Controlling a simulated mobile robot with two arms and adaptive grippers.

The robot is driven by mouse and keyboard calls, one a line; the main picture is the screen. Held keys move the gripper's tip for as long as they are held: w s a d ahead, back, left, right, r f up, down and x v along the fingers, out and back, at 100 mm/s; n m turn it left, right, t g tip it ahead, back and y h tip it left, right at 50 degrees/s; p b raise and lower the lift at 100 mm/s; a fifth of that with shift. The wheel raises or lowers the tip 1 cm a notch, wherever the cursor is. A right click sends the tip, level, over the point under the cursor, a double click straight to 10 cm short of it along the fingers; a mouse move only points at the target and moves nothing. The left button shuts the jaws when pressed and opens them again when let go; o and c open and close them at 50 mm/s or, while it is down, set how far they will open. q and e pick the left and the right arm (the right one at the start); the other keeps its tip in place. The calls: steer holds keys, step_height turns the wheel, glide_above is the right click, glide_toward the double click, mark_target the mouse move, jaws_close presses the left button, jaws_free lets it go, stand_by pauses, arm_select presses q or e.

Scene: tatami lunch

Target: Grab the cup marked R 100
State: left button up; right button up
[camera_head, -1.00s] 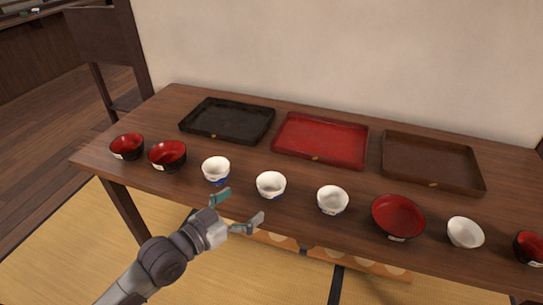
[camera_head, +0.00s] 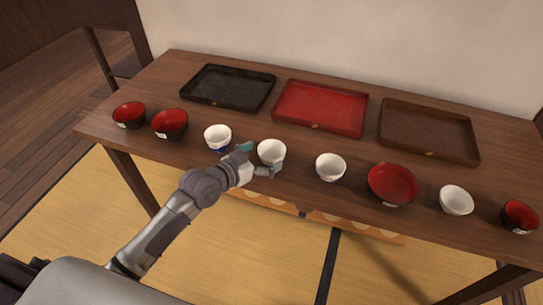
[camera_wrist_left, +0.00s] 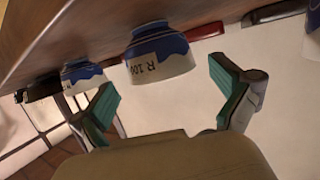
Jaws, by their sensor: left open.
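The cup marked R 100 (camera_wrist_left: 158,52) is white and blue, and its label reads "R 100" in the left wrist view. It appears ahead of and between the two fingers there. In the head view this white cup (camera_head: 271,150) stands upright near the table's front edge. My left gripper (camera_head: 259,159) is open at the cup's near side, one finger to its left and one in front at its lower right. The left wrist view shows both green-padded fingers (camera_wrist_left: 168,95) apart with nothing between the pads. My right gripper is not in view.
A white and blue cup (camera_head: 217,136) stands close to the left, and another white cup (camera_head: 330,167) to the right. Several other bowls line the table front. A black tray (camera_head: 229,88), red tray (camera_head: 320,108) and brown tray (camera_head: 428,132) lie behind.

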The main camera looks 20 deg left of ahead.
mark_target(279, 146)
arm_select(q)
steer(key=x, duration=0.3)
steer(key=shift+w+d, duration=0.1)
steer(key=shift+w, duration=0.3)
steer(key=c, duration=1.1)
steer(key=shift+r, duration=0.15)
steer(key=shift+c, duration=0.2)
